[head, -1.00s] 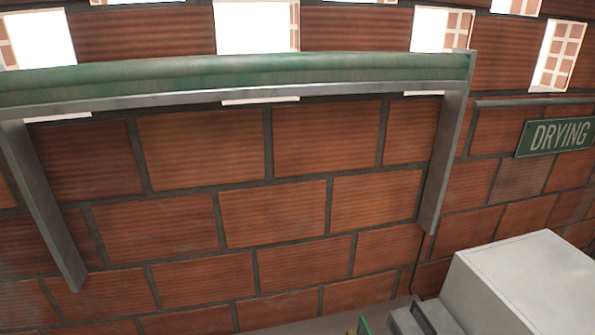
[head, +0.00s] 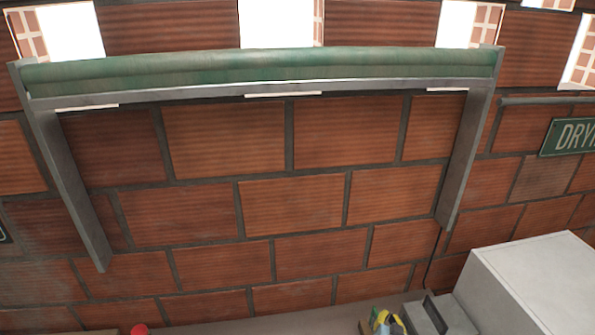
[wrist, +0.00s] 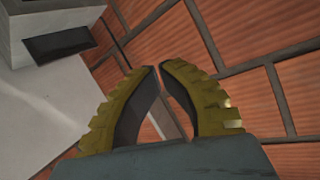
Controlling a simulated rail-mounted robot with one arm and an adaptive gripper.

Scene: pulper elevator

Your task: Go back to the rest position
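My gripper (wrist: 158,68) shows in the wrist view, with two yellow ridged fingers with dark inner faces. The fingertips come together almost touching, with only a thin gap, and nothing shows held between them. Beyond them are the brick wall (wrist: 270,50) and a pale grey surface (wrist: 40,120). I cannot make out my gripper in the head view.
A "DRYING" sign (head: 570,136), partly cut off, hangs at right above a grey box (head: 535,280). A yellow and blue item (head: 385,321) and a red item (head: 140,329) show at the bottom edge.

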